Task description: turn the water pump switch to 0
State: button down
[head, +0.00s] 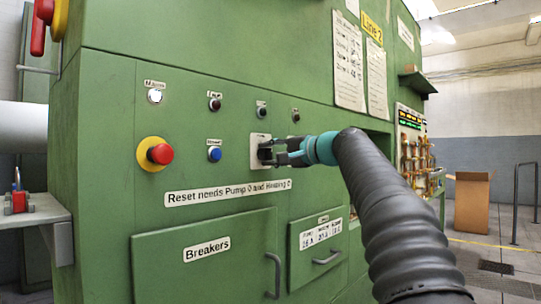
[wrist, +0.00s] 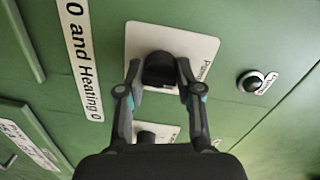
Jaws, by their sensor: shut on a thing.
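The water pump switch is a black rotary knob (wrist: 160,66) on a white square plate (wrist: 200,46), on the green panel. A label beside it starts with what looks like "Pum" and is partly hidden by a finger. In the head view the white plate (head: 255,141) shows, with the knob mostly hidden by my gripper (head: 266,153). My gripper (wrist: 159,78) is shut on the knob, one finger on each side. Which position the knob points to cannot be read.
A second white plate with a black knob (wrist: 147,136) lies close by, partly behind my fingers. A red button on yellow (head: 160,154) and a blue button (head: 215,154) sit left of the plate. A cardboard box (head: 472,203) stands far right.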

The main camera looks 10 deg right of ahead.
jog(key=shift+r, duration=0.15)
jog(key=c, duration=0.8)
grip_release()
jog(key=v, duration=1.2)
